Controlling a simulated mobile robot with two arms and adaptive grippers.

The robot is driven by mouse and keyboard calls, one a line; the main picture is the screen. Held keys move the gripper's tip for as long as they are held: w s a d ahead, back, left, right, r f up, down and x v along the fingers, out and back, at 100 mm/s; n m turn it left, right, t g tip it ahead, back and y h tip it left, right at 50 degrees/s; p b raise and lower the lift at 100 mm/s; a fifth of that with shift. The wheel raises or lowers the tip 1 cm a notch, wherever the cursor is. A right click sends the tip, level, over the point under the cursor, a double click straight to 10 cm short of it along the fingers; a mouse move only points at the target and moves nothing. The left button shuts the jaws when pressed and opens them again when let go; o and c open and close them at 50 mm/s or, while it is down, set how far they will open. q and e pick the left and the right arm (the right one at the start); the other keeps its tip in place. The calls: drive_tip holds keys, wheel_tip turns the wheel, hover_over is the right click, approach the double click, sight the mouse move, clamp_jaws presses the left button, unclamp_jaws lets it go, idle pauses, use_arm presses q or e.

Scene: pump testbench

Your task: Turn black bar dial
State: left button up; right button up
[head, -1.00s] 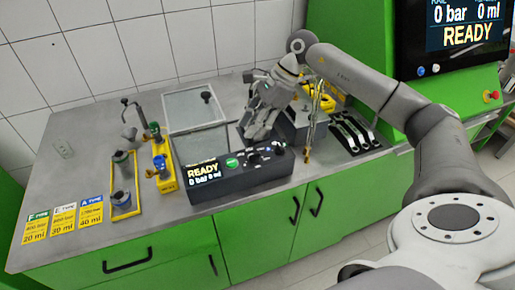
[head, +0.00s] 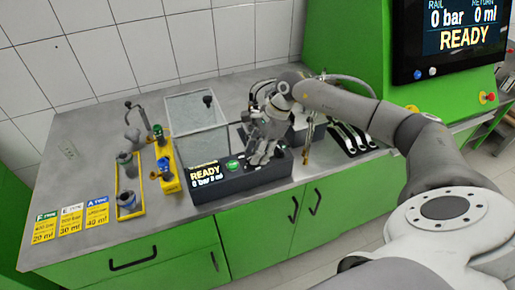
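The black control box (head: 240,180) stands at the front of the grey bench, with a small screen reading READY, 0 bar, 0 ml at its left and a green button (head: 232,165) beside it. My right gripper (head: 261,156) points down over the right half of the box's top panel. Its fingers cover the middle of the panel, so the black bar dial cannot be made out clearly. A small knob shows just right of the fingers. I cannot tell whether the fingers touch a dial or how far apart they are. My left gripper is not in view.
A yellow tray (head: 139,208) with cylindrical parts and a yellow stand (head: 170,184) are left of the box. A clear-lidded case (head: 195,107) is behind it. Wrenches (head: 350,138) lie right of it. A large screen (head: 455,38) reads READY. The front left bench holds labels.

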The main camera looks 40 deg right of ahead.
drive_tip(key=shift+f, duration=0.15)
clamp_jaws()
idle(0.4)
